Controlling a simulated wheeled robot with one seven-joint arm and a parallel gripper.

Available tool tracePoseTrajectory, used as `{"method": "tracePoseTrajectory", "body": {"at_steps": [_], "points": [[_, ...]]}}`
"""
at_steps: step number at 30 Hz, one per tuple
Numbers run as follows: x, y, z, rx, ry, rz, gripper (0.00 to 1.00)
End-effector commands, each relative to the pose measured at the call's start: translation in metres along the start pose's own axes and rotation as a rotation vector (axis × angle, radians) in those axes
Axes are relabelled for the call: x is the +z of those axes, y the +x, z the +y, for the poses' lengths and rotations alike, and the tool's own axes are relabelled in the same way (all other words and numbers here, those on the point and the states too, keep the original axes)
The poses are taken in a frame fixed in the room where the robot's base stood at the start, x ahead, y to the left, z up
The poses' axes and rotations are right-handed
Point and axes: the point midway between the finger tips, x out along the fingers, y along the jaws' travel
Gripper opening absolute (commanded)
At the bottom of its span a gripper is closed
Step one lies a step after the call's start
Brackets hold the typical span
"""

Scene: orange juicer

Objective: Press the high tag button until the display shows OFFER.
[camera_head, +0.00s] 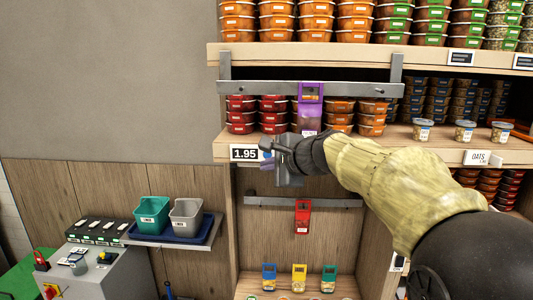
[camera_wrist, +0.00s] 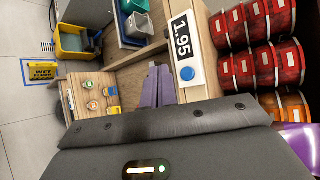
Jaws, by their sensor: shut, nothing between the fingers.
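The high tag (camera_head: 244,154) is a black display with white digits reading 1.95, on the front edge of the middle shelf. It also shows sideways in the wrist view (camera_wrist: 182,38), with a round blue button (camera_wrist: 188,73) on a white plate at its end. My gripper (camera_head: 267,164) is just right of the display and slightly below it, at the shelf edge. In the wrist view its purple fingers (camera_wrist: 158,88) are shut and empty, left of the blue button. I see a gap in the picture between fingers and button; the depth between them is unclear.
A grey rail (camera_head: 315,88) with a hanging purple packet (camera_head: 310,113) crosses above my gripper. Red tubs (camera_head: 241,115) stand behind it. A lower rail holds a red packet (camera_head: 303,216). A tray with teal (camera_head: 151,215) and grey bins (camera_head: 186,215) sits lower left.

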Motion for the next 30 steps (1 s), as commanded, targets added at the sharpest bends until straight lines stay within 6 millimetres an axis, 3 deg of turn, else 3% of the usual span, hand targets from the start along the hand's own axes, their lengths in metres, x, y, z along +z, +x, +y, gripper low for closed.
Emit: {"method": "tracePoseTrajectory", "body": {"at_steps": [12, 30], "points": [[-0.019, 0.027, -0.02, -0.001, -0.001, -0.001, 0.0], [-0.018, 0.029, -0.02, 0.0, -0.003, -0.004, 0.0]]}}
